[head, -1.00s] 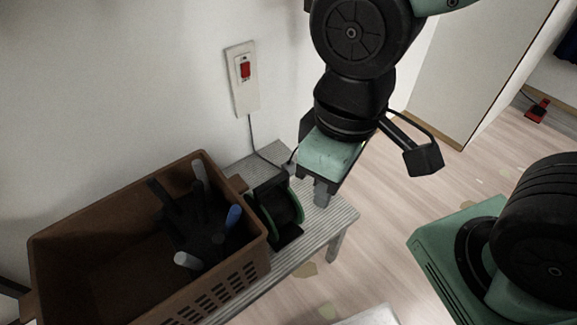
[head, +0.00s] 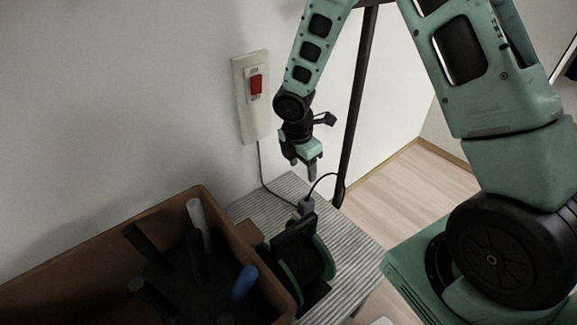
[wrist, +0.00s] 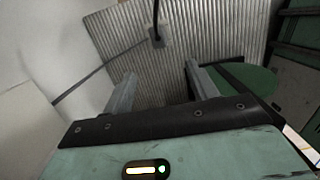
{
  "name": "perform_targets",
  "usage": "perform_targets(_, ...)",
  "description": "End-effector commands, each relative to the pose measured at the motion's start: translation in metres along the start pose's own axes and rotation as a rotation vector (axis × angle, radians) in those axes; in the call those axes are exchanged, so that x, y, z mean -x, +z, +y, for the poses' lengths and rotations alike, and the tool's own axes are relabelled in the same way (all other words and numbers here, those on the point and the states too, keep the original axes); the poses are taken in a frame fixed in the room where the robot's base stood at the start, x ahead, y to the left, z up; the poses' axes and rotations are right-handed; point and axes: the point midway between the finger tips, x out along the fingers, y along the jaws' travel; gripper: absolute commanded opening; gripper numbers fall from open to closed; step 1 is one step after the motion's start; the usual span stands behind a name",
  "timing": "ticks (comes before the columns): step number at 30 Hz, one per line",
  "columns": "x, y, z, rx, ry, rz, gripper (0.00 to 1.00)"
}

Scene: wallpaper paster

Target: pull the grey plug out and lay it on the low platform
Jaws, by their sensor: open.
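A small grey plug (head: 306,207) stands at the far side of the cable reel, with a black cable arching from it to the right. In the wrist view a grey block with cables (wrist: 158,38), apparently the plug and its socket, sits on the ribbed surface beyond my fingertips. Where plug meets socket is too small to tell. The ribbed grey low platform (head: 350,248) carries the reel. My gripper (head: 302,166) is open and empty, pointing down above and behind the plug, apart from it. Its two fingers (wrist: 160,72) show apart in the wrist view.
A brown crate (head: 150,212) with several dark and coloured handles stands at left. The black-green reel (head: 305,262) sits beside it. A wall plate with a red switch (head: 256,85) has a cable running down. A dark pole (head: 354,115) stands right of my gripper. The platform's right part is clear.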

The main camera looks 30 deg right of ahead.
Motion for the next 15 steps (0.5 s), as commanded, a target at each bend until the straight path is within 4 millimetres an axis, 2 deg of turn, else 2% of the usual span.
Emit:
perform_targets(8, -0.03, 0.003, 0.001, 0.023, -0.003, -0.003, 0.58)
perform_targets(15, -0.075, 0.003, 0.0, 0.023, -0.005, -0.003, 0.58)
